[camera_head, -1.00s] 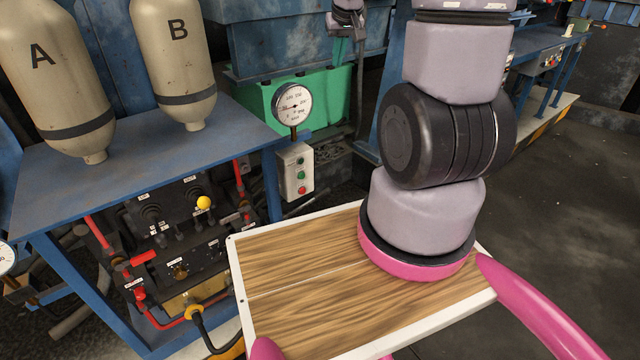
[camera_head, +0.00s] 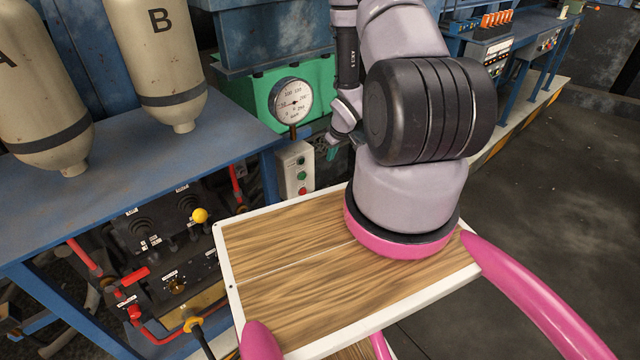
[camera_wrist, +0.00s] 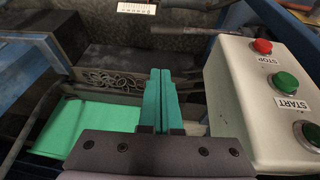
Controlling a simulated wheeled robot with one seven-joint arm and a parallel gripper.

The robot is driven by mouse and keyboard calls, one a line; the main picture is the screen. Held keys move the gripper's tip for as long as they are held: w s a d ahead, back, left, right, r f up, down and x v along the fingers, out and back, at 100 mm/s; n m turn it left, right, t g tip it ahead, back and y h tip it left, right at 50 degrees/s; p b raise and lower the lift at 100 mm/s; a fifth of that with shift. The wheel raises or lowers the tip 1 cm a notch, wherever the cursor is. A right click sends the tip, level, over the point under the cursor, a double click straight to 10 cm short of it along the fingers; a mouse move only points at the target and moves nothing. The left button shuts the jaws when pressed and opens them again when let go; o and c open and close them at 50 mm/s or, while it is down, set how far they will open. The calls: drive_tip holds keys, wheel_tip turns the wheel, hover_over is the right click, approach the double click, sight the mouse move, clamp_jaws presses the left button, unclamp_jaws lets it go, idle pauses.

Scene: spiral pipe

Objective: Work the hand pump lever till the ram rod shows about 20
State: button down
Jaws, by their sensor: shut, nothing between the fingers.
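My gripper (camera_head: 332,152) is shut and empty, with teal fingertips pointing down beside the push-button box in the head view. I cannot identify the hand pump lever or the ram rod for certain. Handles show on the valve panel: a yellow ball knob (camera_head: 199,215), a red handle (camera_head: 134,277) and a yellow-and-black handle (camera_head: 196,326) low down. My gripper is away from all of these.
A white button box (camera_head: 296,170) stands right of the blue bench (camera_head: 110,165); it is close on the right in the wrist view (camera_wrist: 240,100). A round gauge (camera_head: 291,101) rises behind it. Tank B (camera_head: 160,60) hangs above the bench. Open floor lies at right.

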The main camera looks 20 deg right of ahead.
drive_tip(key=f, duration=0.2)
drive_tip(key=s+f, duration=0.1)
drive_tip(key=f, duration=0.1)
drive_tip(key=shift+a+f, duration=0.1)
drive_tip(key=shift+a, duration=0.25)
drive_tip(key=shift+w, duration=0.1)
drive_tip(key=x, duration=1.4)
drive_tip(key=shift+s, duration=0.4)
